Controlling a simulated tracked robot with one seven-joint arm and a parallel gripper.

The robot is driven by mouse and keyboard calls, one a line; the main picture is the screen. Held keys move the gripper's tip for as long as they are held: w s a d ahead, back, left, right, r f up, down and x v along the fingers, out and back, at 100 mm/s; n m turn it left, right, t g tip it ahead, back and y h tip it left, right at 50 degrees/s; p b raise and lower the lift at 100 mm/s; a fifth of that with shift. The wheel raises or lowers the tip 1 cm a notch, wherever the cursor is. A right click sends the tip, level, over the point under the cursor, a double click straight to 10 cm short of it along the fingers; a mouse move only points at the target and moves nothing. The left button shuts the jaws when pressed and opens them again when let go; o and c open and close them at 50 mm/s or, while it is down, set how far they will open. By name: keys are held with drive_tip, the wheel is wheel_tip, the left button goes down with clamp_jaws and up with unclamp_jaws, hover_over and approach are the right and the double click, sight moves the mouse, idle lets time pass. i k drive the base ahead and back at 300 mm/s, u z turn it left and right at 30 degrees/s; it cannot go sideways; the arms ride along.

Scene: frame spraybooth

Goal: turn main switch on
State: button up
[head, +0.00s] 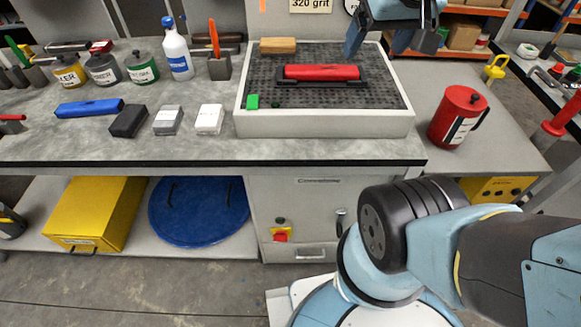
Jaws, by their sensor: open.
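A red knob on a yellow plate, which looks like the main switch (281,235), sits low on the front of the grey cabinet (318,205) under the bench. A small dark round part is just above it. The knob's on or off position is too small to tell. My gripper (391,48) is at the top right, its fingers apart and empty, above the back right of the perforated bench top (390,95). It is far above the switch and to its right. Its upper part is cut off by the picture edge.
A red sanding block (321,72) lies on the perforated top, with a green button (253,101) at its front left. A handle (340,219) is right of the switch. A yellow case (95,212) and blue disc (199,210) lie left. My arm fills the lower right.

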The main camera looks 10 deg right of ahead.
sight(280, 236)
drive_tip(key=u, duration=0.15)
drive_tip(key=k, duration=2.15)
drive_tip(key=z, duration=0.4)
drive_tip(key=i, duration=1)
drive_tip(key=u, duration=0.05)
